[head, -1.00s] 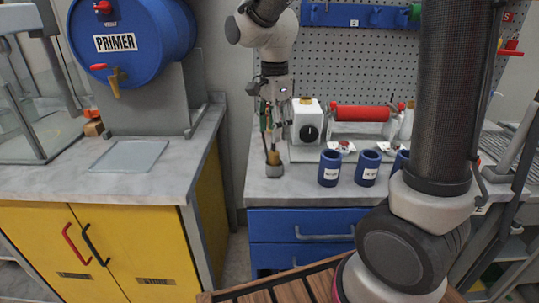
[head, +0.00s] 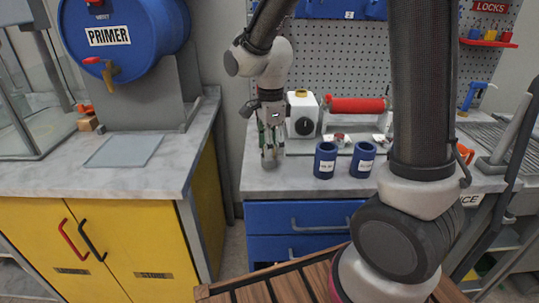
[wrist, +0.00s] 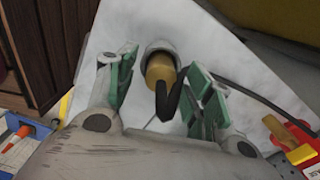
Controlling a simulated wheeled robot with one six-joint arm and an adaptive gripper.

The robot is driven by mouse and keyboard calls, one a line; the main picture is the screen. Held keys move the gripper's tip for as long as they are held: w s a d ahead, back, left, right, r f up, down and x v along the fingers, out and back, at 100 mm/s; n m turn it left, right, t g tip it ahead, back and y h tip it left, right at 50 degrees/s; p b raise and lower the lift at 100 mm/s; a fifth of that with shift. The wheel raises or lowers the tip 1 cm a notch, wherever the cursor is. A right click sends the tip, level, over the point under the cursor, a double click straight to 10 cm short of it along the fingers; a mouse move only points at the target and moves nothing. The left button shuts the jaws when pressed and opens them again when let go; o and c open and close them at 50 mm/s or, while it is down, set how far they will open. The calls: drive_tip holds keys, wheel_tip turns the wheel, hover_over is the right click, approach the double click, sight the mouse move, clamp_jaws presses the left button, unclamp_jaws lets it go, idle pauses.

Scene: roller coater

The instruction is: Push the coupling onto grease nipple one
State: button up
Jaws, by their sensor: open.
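My gripper (head: 269,141) points down at the left front of the grey bench top; in the wrist view (wrist: 160,90) its green-padded fingers are apart. Between them stands a brass-coloured cylinder with a black bent end (wrist: 161,72), perhaps the coupling, in a round grey holder (wrist: 158,48). I cannot tell whether either finger touches it. In the head view my gripper largely hides it. The roller coater's red roller (head: 357,105) is at the back of the bench. I cannot make out grease nipple one.
Two blue labelled cups (head: 326,160) (head: 363,159) stand right of my gripper. A black cable (wrist: 262,101) runs across the bench in the wrist view. A blue primer drum (head: 128,38) is at left.

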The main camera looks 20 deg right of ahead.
clamp_jaws()
drive_tip(key=shift+r, duration=0.15)
